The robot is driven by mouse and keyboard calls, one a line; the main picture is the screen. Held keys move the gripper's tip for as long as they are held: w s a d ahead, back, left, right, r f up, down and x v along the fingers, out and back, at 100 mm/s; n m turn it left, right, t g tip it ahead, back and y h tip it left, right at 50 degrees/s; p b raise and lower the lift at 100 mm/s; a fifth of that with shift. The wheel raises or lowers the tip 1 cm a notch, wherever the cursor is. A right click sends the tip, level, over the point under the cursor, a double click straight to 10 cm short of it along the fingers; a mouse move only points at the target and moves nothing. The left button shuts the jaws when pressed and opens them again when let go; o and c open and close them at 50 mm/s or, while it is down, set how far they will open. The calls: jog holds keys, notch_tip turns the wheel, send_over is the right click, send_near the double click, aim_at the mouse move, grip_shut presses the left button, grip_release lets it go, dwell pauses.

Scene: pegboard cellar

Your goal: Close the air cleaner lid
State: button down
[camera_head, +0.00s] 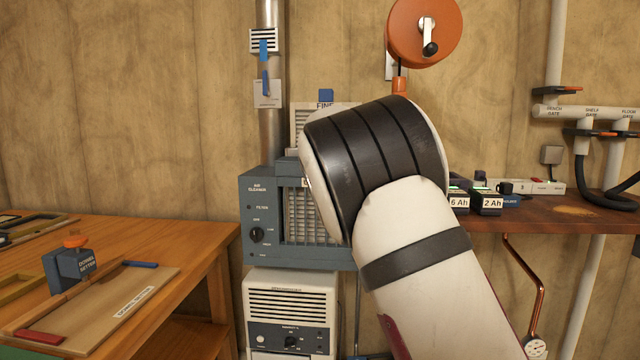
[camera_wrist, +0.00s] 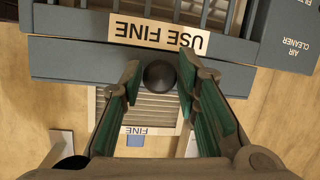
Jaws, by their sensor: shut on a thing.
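The air cleaner (camera_head: 259,212) is a blue-grey box with a slatted front and a dial, standing left of my arm in the head view. In the wrist view, which sees it upside down, its body (camera_wrist: 292,35) is at the top right. A blue-grey bar that looks like its lid (camera_wrist: 75,60) runs across the upper part, with a dark round knob (camera_wrist: 160,75). My gripper (camera_wrist: 158,82) has its fingers on both sides of the knob, shut on it. My arm hides the gripper and most of the lid in the head view, so the lid's angle cannot be told.
A panel marked FINE (camera_wrist: 150,131) with a blue tab is on the wall behind the cleaner. A white appliance (camera_head: 291,305) stands below it. A wooden bench (camera_head: 190,240) is on the left; a shelf (camera_head: 570,214) with batteries is on the right. An orange reel (camera_head: 408,45) hangs above my arm.

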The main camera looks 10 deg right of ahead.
jog(key=shift+a+f+b, duration=0.25)
jog(key=shift+f+b, duration=0.5)
jog(key=shift+f, duration=0.35)
jog(key=shift+a, duration=0.1)
jog(key=c, duration=1.3)
grip_release()
jog(key=shift+f, duration=0.1)
jog(key=shift+o, duration=0.3)
jog(key=shift+r+t, duration=0.3)
jog(key=shift+r, duration=0.1)
jog(key=v, duration=1.2)
jog(key=shift+f, duration=0.1)
